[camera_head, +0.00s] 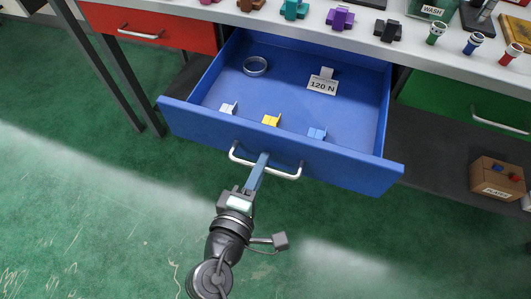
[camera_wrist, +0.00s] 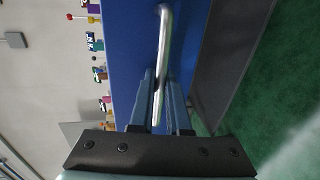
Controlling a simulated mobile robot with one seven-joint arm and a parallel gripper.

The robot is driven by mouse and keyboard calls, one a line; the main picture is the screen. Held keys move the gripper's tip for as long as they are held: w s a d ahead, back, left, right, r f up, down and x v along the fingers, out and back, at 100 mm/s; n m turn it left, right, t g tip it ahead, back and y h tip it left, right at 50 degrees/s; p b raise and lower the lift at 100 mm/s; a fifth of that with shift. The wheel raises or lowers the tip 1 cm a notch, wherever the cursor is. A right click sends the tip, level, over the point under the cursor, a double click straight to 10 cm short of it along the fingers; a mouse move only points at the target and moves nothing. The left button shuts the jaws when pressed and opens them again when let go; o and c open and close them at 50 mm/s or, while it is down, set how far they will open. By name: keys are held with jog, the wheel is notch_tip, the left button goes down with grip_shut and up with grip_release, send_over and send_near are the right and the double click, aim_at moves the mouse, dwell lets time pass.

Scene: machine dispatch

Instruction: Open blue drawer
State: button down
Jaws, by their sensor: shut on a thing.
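The blue drawer (camera_head: 265,152) is pulled well out from under the bench in the head view, and its inside shows. Its front also shows in the wrist view (camera_wrist: 130,50). A silver bar handle (camera_head: 283,175) is fixed across the drawer front. My gripper (camera_head: 263,160) is at the middle of this handle, shut on it. In the wrist view, the handle (camera_wrist: 164,40) runs between the two blue fingers of my gripper (camera_wrist: 160,85). Part of the handle is hidden by the fingers in the head view.
A red drawer (camera_head: 150,28) is at left, a green drawer (camera_head: 460,105) at right. A cardboard box (camera_head: 497,178) sits on the lower shelf. Green floor in front is clear.

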jog(key=shift+f+v, duration=0.25)
jog(key=shift+v, duration=1)
jog(key=c, duration=0.9)
grip_release()
jog(key=shift+s, duration=0.1)
jog(key=v, duration=1.3)
